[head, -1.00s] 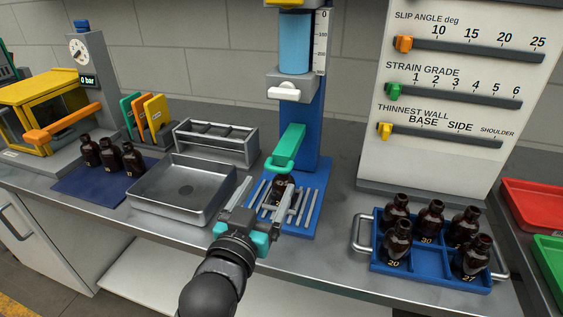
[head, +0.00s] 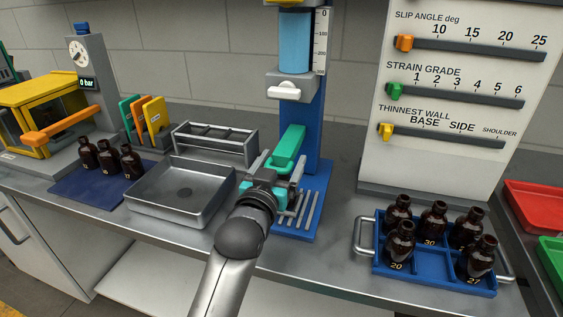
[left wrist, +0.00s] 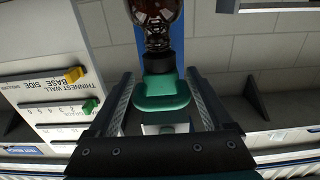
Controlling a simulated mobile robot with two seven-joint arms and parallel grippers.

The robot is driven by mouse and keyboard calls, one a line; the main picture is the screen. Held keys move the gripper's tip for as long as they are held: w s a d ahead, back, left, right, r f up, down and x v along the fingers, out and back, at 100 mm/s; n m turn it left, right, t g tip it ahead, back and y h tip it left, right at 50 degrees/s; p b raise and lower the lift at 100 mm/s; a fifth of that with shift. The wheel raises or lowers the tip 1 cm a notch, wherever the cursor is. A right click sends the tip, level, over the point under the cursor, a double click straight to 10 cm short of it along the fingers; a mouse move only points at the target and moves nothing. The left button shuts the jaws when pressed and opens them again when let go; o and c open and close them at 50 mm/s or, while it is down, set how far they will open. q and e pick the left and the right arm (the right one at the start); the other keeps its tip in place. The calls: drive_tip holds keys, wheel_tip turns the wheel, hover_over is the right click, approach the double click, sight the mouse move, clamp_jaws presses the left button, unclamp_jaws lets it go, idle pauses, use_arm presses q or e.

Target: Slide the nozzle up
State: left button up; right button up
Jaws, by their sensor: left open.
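The green nozzle (head: 290,145) juts from the blue column (head: 303,115) of the filling stand. My left gripper (head: 282,160) is open at the nozzle, with its fingers pointing toward the column. In the left wrist view the nozzle (left wrist: 163,92) lies between the two spread fingers (left wrist: 158,78), with a gap on each side. An amber bottle (left wrist: 157,12) with a dark neck shows there, its mouth end close to the nozzle. In the head view my gripper hides this bottle. My right gripper is not in view.
A white knob (head: 284,91) is on the column above the nozzle. A steel tray (head: 168,215) and a rack (head: 216,140) stand left. A blue crate (head: 415,270) with several amber bottles stands right, below the white slider panel (head: 450,165).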

use_arm(q)
clamp_jaws()
idle(0.6)
